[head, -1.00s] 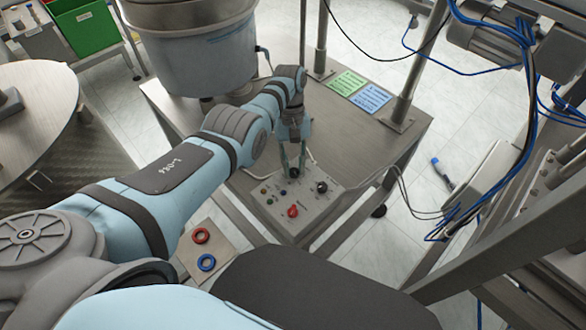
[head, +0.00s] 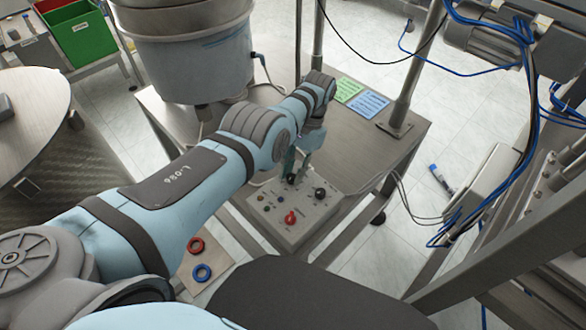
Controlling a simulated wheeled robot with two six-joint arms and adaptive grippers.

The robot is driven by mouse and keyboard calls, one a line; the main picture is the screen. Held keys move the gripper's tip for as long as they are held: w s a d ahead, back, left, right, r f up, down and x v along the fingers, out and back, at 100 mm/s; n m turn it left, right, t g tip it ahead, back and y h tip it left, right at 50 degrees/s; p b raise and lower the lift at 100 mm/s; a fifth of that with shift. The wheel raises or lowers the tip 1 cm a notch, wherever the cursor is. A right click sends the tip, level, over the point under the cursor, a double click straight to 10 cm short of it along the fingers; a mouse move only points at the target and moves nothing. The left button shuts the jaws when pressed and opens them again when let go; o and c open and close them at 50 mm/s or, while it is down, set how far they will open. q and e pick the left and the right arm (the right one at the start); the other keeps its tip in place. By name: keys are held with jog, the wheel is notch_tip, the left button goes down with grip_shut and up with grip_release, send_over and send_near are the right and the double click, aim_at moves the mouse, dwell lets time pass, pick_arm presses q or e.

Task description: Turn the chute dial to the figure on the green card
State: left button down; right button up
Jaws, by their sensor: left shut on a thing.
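The green card (head: 348,88) lies on the metal table at the back, beside a blue card (head: 370,103); their print is too small to read. The grey control panel (head: 284,228) sits at the table's front edge, with a red knob (head: 291,217), a black knob (head: 320,193) and small buttons. My left gripper (head: 292,178) points down at the panel's back edge and is shut on a dark knob, seemingly the chute dial (head: 291,180). The fingers and wrist hide most of it, so its setting cannot be read. My right gripper is not in view.
A large grey-blue bowl feeder (head: 185,50) stands on the table (head: 400,150) behind my left arm. A metal post (head: 412,75) rises at the right. Cables hang at the right.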

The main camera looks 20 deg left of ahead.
pick_arm(q)
jog(key=shift+m, duration=0.3)
jog(key=c, duration=1.4)
grip_release()
